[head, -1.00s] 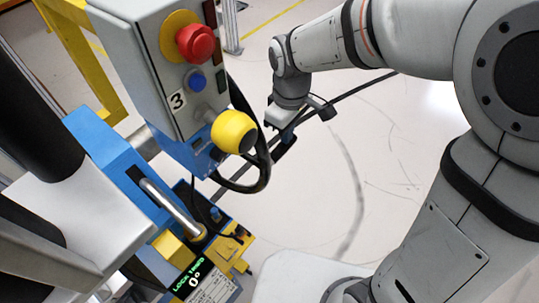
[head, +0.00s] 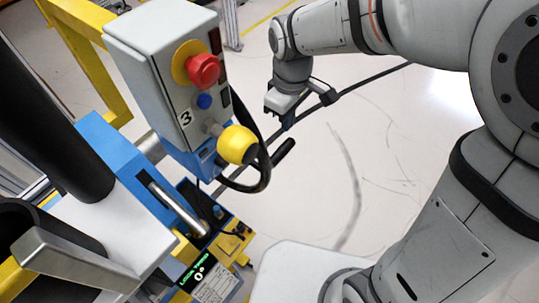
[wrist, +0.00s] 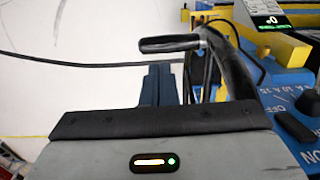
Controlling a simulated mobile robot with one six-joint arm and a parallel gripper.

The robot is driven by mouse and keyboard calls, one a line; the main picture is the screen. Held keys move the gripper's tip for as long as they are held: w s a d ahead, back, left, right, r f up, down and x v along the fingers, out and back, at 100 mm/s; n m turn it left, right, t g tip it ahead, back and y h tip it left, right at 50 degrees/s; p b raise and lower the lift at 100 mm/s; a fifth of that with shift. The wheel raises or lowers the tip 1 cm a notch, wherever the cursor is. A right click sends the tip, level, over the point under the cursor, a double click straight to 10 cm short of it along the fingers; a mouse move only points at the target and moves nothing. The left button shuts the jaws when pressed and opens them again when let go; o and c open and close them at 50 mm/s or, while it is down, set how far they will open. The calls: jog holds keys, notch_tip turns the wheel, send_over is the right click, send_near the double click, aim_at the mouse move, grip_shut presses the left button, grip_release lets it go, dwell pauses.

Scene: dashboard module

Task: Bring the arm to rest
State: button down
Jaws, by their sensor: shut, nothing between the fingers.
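My arm reaches from the right of the head view and bends down at the wrist. My gripper (head: 283,122) hangs over the pale floor, right of the control box and just above a black handle grip (head: 284,152). In the wrist view my gripper's dark blue fingers (wrist: 158,82) are together with nothing between them. The black grip also shows there (wrist: 168,44), beyond the fingertips. I cannot tell whether the fingers touch anything.
The grey control box (head: 165,75) has a red button (head: 203,70) and a yellow knob (head: 238,145). A blue and yellow machine with a lit display (head: 195,274) stands below it. A black cable (head: 355,90) crosses behind my gripper. Open floor (head: 310,195) lies right of the machine.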

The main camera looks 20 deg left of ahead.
jog(key=shift+r, duration=0.55)
jog(key=s+d+r+m+t, duration=0.1)
jog(key=s+d+r+m, duration=0.1)
jog(key=d+m, duration=0.2)
jog(key=s+d+r+m+t, duration=0.1)
jog(key=d+m, duration=0.4)
jog(key=d, duration=0.6)
jog(key=s+d+r+m+t, duration=0.1)
jog(key=s+d+r+m, duration=0.2)
jog(key=d, duration=0.5)
jog(key=shift+s+m, duration=0.8)
jog(key=shift+s, duration=0.2)
